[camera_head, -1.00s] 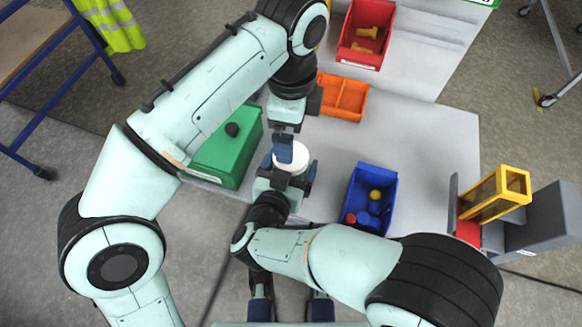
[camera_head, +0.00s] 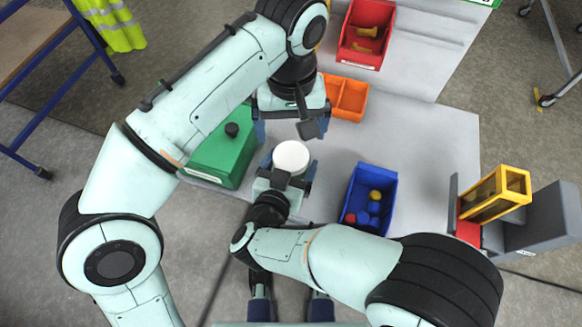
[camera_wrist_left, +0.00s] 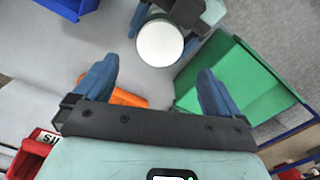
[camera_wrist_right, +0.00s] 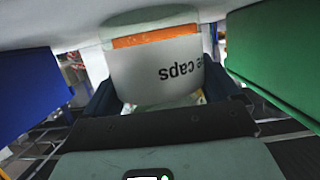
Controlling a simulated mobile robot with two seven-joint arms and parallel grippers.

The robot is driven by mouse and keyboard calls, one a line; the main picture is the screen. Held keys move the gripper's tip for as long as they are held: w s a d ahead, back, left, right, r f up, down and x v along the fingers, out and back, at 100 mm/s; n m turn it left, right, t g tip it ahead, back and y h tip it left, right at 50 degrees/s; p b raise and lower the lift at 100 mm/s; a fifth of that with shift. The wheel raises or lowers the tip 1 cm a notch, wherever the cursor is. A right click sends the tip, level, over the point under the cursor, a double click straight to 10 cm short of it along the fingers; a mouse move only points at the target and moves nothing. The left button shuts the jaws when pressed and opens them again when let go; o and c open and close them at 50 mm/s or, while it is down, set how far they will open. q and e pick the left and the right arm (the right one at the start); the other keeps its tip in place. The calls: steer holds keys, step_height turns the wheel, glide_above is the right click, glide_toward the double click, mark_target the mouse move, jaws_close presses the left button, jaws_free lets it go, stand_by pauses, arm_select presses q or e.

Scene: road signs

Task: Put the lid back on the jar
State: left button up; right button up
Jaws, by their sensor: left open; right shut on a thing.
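The jar (camera_wrist_right: 157,75) shows close up in the right wrist view, with a white label whose print reads upside down. My right gripper (camera_wrist_right: 163,88) is shut on it, fingers on either side; in the head view the gripper (camera_head: 288,170) is at the table's front edge. The white round lid (camera_head: 291,157) sits at the top of the jar and looks level; whether it is fully seated cannot be told. It also shows in the left wrist view (camera_wrist_left: 160,43). My left gripper (camera_head: 291,128) is open and empty, apart from the lid, its fingers wide.
A green box (camera_head: 226,150) stands close on the left. A blue bin (camera_head: 384,188) with several balls is to the right. An orange tray (camera_head: 351,101) and a red bin (camera_head: 357,58) lie behind. The table (camera_head: 425,140) right of centre is clear.

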mark_target(291, 156)
arm_select(q)
steer(key=shift+f, duration=0.1)
stand_by(0.3)
steer(key=shift+f, duration=3.9)
steer(key=c, duration=1.1)
steer(key=m, duration=0.5)
steer(key=shift+m, duration=0.4)
steer(key=m, duration=0.6)
steer(key=shift+m, duration=0.4)
steer(key=o, duration=1.1)
